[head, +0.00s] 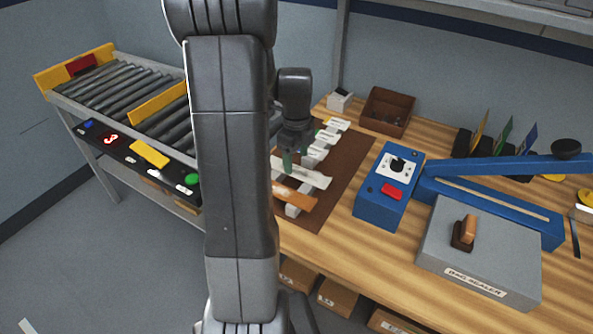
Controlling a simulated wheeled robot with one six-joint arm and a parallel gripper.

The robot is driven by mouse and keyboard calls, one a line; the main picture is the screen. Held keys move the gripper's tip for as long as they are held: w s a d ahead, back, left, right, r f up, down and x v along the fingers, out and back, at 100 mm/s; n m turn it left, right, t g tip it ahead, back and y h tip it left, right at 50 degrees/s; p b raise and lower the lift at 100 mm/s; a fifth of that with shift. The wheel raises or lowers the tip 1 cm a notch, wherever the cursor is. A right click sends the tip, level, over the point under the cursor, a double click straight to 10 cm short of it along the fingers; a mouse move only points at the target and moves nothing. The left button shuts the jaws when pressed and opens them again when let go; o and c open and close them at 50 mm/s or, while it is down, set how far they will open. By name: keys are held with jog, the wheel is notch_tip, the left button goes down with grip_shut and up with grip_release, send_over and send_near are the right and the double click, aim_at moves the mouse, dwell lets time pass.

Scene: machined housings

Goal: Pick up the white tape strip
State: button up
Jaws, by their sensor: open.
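My gripper (290,159) points down over the brown mat (343,176) on the wooden bench, and it is open. A white strip (312,178) lies across the mat just below and to the right of the fingertips. I cannot tell whether the fingers touch it. An orange-brown strip (297,197) lies in front of it, across a pale bar (292,211). My arm hides the left part of the mat and the strips' left ends.
A blue box with a red button (380,190) stands right of the mat. A grey box labelled as a sealer (478,252) and a long blue lever device (500,190) are farther right. A brown bin (386,112) stands behind. A roller conveyor (120,88) is at left.

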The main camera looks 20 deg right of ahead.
aim_at(297, 171)
jog(key=shift+w+d+f, duration=0.1)
jog(key=shift+w+f, duration=0.05)
jog(key=shift+f, duration=1.55)
jog(key=c, duration=1.1)
jog(key=shift+o, duration=0.2)
